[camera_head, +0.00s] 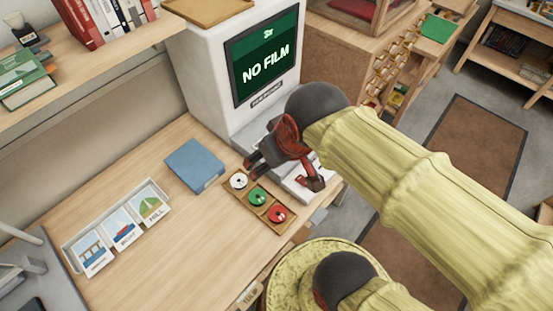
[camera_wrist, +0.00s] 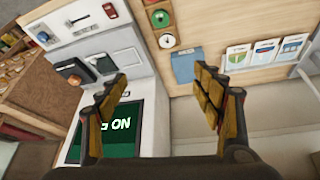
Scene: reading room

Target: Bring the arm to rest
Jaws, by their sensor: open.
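My gripper (camera_head: 287,174) is open and empty, with its dark red fingers spread in front of the white film reader (camera_head: 200,75). The reader's screen (camera_head: 265,60) reads NO FILM. Part of the reader's base is hidden behind my gripper.
A wooden tray (camera_head: 230,185) holds a white, a green and a red reel. A blue book (camera_head: 194,165) lies beside it. A rack of picture cards (camera_head: 119,226) stands at left. A shelf (camera_head: 95,60) with books is above. The desk's front middle is clear.

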